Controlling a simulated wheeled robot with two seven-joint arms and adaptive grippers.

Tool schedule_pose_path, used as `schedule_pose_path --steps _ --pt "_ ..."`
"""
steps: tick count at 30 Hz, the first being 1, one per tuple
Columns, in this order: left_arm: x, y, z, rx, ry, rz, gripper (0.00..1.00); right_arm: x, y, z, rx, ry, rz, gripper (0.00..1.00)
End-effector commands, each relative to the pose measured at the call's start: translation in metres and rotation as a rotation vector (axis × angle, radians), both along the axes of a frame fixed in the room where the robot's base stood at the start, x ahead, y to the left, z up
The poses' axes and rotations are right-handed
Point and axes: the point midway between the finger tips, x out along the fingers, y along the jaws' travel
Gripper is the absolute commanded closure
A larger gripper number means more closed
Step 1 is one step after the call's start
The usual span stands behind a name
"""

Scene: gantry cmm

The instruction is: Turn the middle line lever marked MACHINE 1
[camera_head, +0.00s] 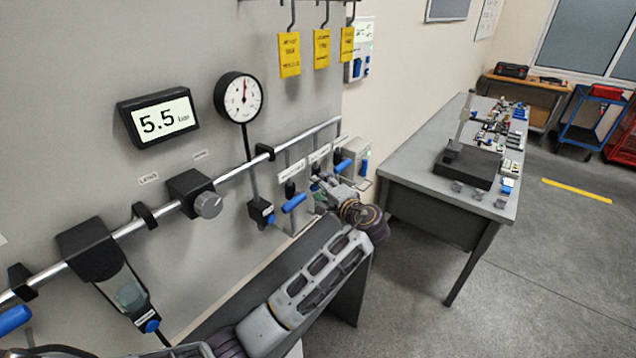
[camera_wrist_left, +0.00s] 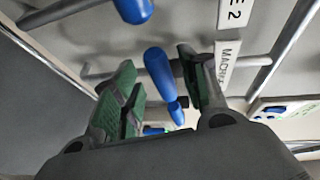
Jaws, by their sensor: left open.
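Several blue-handled line levers hang below a metal pipe on the wall. In the left wrist view, one blue lever handle (camera_wrist_left: 160,75) stands between the spread fingers of my left gripper (camera_wrist_left: 158,88), with space visible on the finger sides. A label (camera_wrist_left: 227,62) beside it begins "MACH"; its number is hidden by a finger. Another blue handle (camera_wrist_left: 133,8), near a label ending in "E 2" (camera_wrist_left: 234,14), shows at the top edge. In the head view, my left gripper (camera_head: 324,188) is at the levers, between a nearer blue handle (camera_head: 294,203) and a farther one (camera_head: 343,166). My right gripper is out of view.
The pipe (camera_head: 225,180) carries a grey-knobbed regulator (camera_head: 190,193) and a round gauge (camera_head: 239,97). A display (camera_head: 158,119) reads 5.5 bar. Yellow tags (camera_head: 289,55) hang above the levers. A grey workbench (camera_head: 413,175) with parts stands to the right; open floor lies beyond it.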

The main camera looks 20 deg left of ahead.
Motion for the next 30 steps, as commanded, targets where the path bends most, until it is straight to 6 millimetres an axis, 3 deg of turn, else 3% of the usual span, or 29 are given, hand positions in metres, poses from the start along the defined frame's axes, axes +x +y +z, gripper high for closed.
schedule_pose_path --steps 7,20,30 --pt "0.016 0.015 -0.003 0.001 -0.001 0.0 0.57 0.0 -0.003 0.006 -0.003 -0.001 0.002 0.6" --pt "0.019 0.019 -0.005 0.0 0.0 0.0 0.58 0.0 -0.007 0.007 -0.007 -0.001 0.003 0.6" --pt "0.019 0.019 -0.005 -0.001 0.001 0.0 1.0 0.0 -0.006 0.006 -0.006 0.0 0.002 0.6"
